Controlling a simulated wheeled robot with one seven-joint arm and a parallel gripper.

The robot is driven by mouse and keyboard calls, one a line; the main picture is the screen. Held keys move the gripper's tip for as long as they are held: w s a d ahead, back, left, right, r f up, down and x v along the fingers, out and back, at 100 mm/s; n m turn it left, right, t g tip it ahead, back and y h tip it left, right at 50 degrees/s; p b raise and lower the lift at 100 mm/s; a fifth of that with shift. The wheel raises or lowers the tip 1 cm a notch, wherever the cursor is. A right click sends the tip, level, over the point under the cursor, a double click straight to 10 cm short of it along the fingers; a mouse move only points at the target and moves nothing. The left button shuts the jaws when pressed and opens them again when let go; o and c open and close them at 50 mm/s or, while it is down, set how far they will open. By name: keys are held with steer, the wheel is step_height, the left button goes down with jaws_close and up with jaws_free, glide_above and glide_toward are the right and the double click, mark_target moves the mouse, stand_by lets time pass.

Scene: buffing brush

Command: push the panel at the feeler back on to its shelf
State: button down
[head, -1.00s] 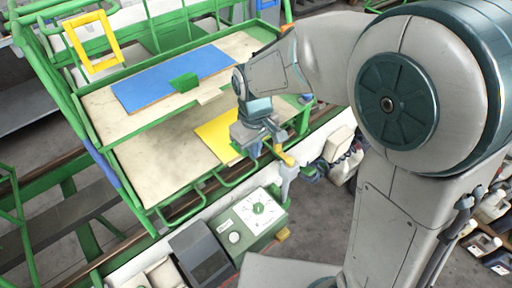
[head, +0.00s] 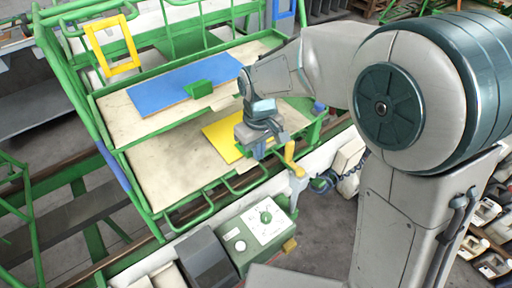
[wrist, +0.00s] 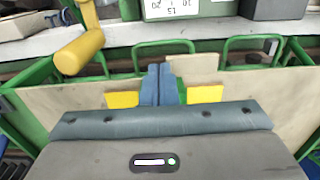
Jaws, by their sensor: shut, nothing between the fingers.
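A yellow panel (head: 222,136) lies on the lower pale shelf (head: 165,172) of a green cart, near its front right. In the wrist view the yellow panel (wrist: 206,94) shows on both sides of my gripper's blue fingers. My gripper (head: 250,148) is shut and empty, low over this panel. I cannot tell whether the fingertips touch it. A yellow-ended grey arm (head: 291,158), perhaps the feeler, stands just right of my gripper.
Green hoops (head: 247,181) line the cart's front edge. A pale tongue (wrist: 195,68) sticks out between hoops in the wrist view. A green control box with a dial (head: 262,222) stands in front. A yellow frame (head: 113,50) rises at the back left.

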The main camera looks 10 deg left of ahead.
step_height(320, 180, up, 10)
steer(key=s+d+b, duration=0.1)
steer(key=s+d, duration=0.1)
steer(key=s+d+f+m+t, duration=0.1)
steer(key=s+d+m, duration=0.4)
steer(key=d, duration=0.6)
steer(key=s+d+f+m+t, duration=0.2)
steer(key=s+d+m, duration=0.3)
steer(key=d, duration=0.7)
steer(key=shift+d+f, duration=0.15)
steer(key=shift+f, duration=0.05)
steer(key=shift+d, duration=0.1)
